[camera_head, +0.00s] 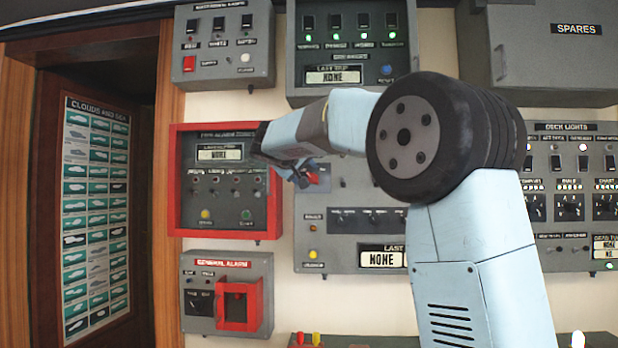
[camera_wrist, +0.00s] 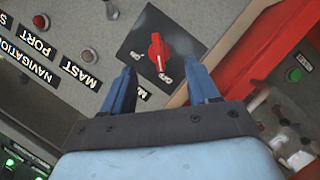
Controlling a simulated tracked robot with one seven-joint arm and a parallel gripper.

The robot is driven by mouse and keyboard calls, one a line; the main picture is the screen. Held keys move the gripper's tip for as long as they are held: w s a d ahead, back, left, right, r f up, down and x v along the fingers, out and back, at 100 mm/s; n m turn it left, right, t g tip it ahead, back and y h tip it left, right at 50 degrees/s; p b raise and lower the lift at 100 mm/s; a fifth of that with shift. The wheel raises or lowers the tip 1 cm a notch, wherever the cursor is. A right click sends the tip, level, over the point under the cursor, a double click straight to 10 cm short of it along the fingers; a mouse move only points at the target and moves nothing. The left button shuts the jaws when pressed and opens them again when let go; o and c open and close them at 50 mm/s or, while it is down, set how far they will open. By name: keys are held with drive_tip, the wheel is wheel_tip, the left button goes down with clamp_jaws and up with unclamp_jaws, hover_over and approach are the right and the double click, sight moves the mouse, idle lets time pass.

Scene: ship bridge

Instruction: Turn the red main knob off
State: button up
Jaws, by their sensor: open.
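The red main knob (camera_wrist: 158,53) sits on a dark square plate on a grey panel in the wrist view, with small white labels on the plate by it. My gripper (camera_wrist: 165,82) has its two blue fingers apart, pointing toward the plate, with the knob showing ahead between them. I see no contact with the knob. In the head view my gripper (camera_head: 305,174) is at the left edge of the middle panel, close to a red spot (camera_head: 319,178) on a dark plate. My arm and gripper partly hide that area.
A red-framed fire alarm panel (camera_head: 175,190) stands left of the gripper; its red frame also shows close by at right in the wrist view (camera_wrist: 235,50). A general alarm box (camera_head: 240,305) hangs below. Mast and navigation labels (camera_wrist: 80,72) are beside the knob plate.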

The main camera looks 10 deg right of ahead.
drive_tip(key=v, duration=0.8)
drive_tip(key=shift+s+a, duration=0.2)
drive_tip(key=shift+s, duration=0.2)
